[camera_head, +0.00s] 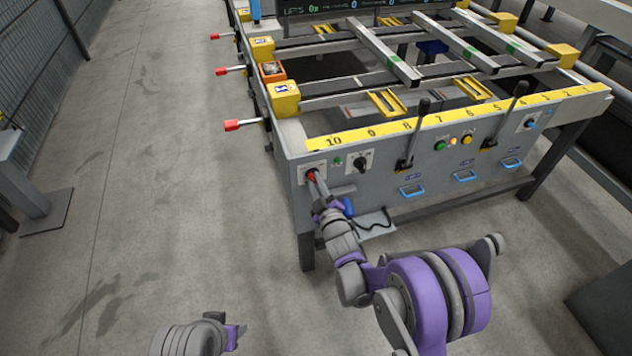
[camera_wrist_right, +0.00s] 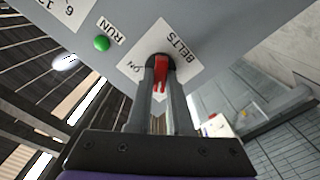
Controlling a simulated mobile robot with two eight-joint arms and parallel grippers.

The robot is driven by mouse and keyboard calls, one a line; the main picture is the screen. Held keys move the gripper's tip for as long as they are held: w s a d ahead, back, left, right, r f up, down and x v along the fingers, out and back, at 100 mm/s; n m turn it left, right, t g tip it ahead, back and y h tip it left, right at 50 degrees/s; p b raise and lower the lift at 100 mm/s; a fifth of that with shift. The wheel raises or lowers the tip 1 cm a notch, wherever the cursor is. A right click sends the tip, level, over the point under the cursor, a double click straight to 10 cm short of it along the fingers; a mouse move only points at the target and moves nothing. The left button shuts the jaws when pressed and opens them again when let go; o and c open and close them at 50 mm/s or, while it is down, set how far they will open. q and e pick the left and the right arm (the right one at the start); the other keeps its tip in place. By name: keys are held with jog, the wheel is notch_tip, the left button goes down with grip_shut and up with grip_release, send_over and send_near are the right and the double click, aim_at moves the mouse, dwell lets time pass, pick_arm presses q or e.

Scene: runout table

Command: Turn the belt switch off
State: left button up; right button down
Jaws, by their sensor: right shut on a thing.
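The belt switch is a red handle (camera_wrist_right: 161,70) on a white plate (camera_wrist_right: 158,64) marked BELTS in the right wrist view. In the head view, the red switch handle (camera_head: 311,176) is at the left end of the table's front panel. My right gripper (camera_wrist_right: 160,76) is shut on the red handle, with one finger on each side. In the head view, my right gripper (camera_head: 315,178) reaches the panel from below. The fingers hide part of the handle and plate. Part of my left arm shows at the bottom left; its fingers are not visible.
A black rotary knob (camera_head: 361,161) and a green RUN lamp (camera_wrist_right: 102,43) are beside the switch. Two black levers (camera_head: 410,140) (camera_head: 507,110) and blue handles (camera_head: 412,190) line the front panel. Red-tipped rods (camera_head: 240,125) stick out left.

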jog(key=shift+n, duration=0.5)
jog(key=c, duration=0.8)
grip_release()
jog(key=shift+s, duration=0.1)
jog(key=v, duration=1)
jog(key=shift+s+d, duration=0.15)
jog(key=shift+s, duration=0.15)
